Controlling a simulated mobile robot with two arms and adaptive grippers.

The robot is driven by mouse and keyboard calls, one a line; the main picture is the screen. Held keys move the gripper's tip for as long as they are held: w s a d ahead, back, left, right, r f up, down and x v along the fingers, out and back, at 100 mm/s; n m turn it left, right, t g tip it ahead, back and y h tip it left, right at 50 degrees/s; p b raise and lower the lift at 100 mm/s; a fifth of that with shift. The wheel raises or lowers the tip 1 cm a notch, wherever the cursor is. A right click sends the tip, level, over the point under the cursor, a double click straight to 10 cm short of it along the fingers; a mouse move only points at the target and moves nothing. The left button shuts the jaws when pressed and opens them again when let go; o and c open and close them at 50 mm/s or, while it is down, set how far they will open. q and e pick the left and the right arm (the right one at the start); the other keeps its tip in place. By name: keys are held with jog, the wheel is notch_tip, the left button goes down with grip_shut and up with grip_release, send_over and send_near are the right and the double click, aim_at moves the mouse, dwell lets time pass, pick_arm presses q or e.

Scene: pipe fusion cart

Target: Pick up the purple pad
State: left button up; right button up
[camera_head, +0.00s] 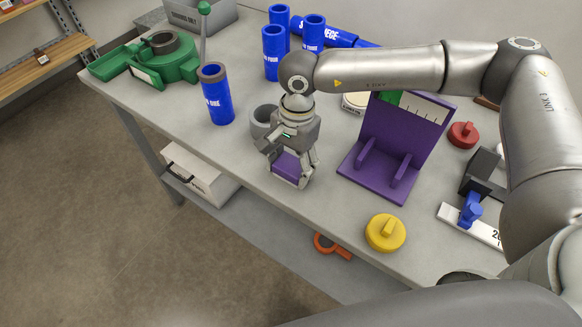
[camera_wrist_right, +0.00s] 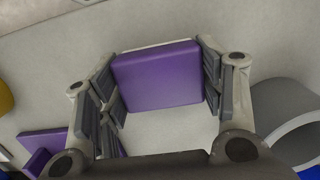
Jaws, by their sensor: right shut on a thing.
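The purple pad (camera_head: 287,166) is a small square block at the front of the workbench, left of the purple stand. In the right wrist view the pad (camera_wrist_right: 157,78) sits between my right gripper's two fingers, with a pale edge along its far side. My right gripper (camera_head: 288,171) points down and is shut on the pad from both sides. The fingers partly hide the pad in the head view. I cannot tell whether the pad touches the bench or is slightly above it. My left gripper is not in view.
The purple stand (camera_head: 385,142) is right of my gripper, with a yellow knobbed disc (camera_head: 385,232) in front. A grey ring (camera_head: 263,120) is close behind my gripper. Blue cylinders (camera_head: 217,95) and a green tool (camera_head: 165,62) stand left and behind. The bench's front edge is near.

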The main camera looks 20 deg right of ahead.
jog(key=shift+r, duration=0.1)
jog(key=shift+r, duration=0.45)
jog(key=s+d+r+b, duration=0.2)
jog(key=s+r, duration=0.4)
jog(key=s+d+r+b, duration=0.2)
jog(key=s+r, duration=0.4)
jog(key=s, duration=0.1)
jog(key=shift+s+d+b, duration=0.2)
jog(key=shift+d+b, duration=0.05)
jog(key=shift+b, duration=0.05)
